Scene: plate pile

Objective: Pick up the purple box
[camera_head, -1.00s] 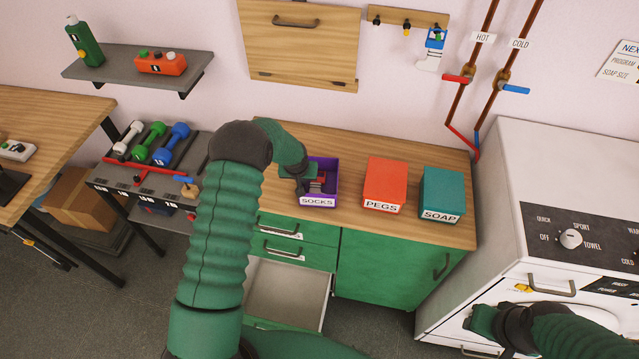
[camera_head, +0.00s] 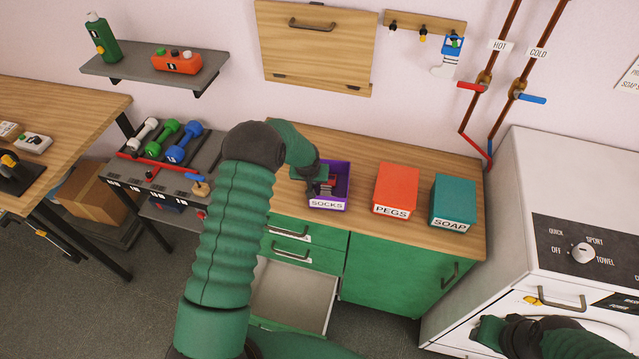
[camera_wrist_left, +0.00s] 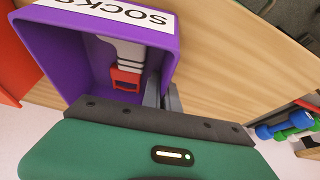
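The purple box (camera_head: 342,185), labelled SOCKS, is on the wooden counter, left of the red and teal boxes. In the left wrist view the purple box (camera_wrist_left: 82,60) fills the upper left, with a white and red sock-like item (camera_wrist_left: 127,65) inside. My left gripper (camera_head: 322,186) is at the box's left side. In the left wrist view the left gripper's grey fingers (camera_wrist_left: 163,95) are close together, one on each side of a box wall, and look shut on it. My right gripper (camera_head: 487,335) is in front of the white washing machine; its fingers are not clear.
A red PEGS box (camera_head: 397,185) and a teal SOAP box (camera_head: 454,198) stand to the right on the counter (camera_head: 400,236). An open drawer (camera_head: 293,290) sticks out below. A dumbbell rack (camera_head: 170,160) is at left, the washing machine (camera_head: 560,180) at right.

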